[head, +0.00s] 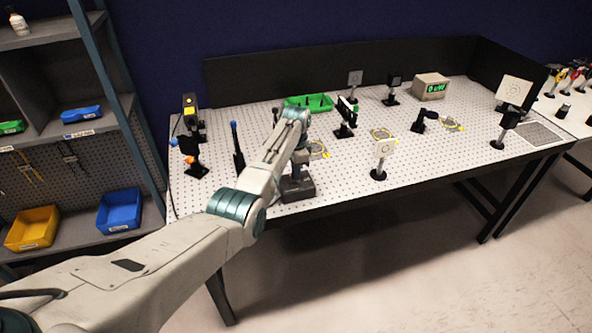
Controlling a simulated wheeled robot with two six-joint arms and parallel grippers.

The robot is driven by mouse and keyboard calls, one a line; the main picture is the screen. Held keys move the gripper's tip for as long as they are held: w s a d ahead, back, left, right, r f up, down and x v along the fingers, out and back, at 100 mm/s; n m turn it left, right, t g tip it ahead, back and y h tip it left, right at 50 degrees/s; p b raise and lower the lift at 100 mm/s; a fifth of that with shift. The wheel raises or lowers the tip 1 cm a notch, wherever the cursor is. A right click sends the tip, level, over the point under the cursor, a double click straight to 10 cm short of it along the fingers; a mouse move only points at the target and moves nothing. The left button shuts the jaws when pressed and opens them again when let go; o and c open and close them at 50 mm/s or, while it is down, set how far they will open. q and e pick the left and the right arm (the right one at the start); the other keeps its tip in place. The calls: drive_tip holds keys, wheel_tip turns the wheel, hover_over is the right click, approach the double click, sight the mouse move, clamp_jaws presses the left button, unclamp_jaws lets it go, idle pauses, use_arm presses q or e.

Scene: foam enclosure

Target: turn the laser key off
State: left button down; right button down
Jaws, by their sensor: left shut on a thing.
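My left arm comes in from the lower left, bends over the front edge of the perforated table (235,183), and points down at its wrist. My left gripper (297,176) is at a small dark box (299,193) near the table's front edge. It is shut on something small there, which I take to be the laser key. The key is hidden by the gripper and too small to make out, so its angle cannot be told. My right gripper is not in view.
A green tray (309,103) and a box with a green display (431,87) are behind. Shelves with bins stand at left.

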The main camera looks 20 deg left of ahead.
use_arm(q)
drive_tip(key=n+p, duration=0.1)
drive_tip(key=n, duration=0.4)
drive_tip(key=shift+r+p, duration=0.15)
drive_tip(key=shift+p, duration=0.2)
drive_tip(key=n+p, duration=0.1)
drive_tip(key=n, duration=0.4)
drive_tip(key=shift+n, duration=0.3)
drive_tip(key=n, duration=0.4)
drive_tip(key=shift+w+n+p, duration=0.1)
drive_tip(key=shift+n+p, duration=0.2)
drive_tip(key=shift+n, duration=1.1)
drive_tip(key=c, duration=1.5)
unclamp_jaws()
drive_tip(key=shift+c, duration=0.2)
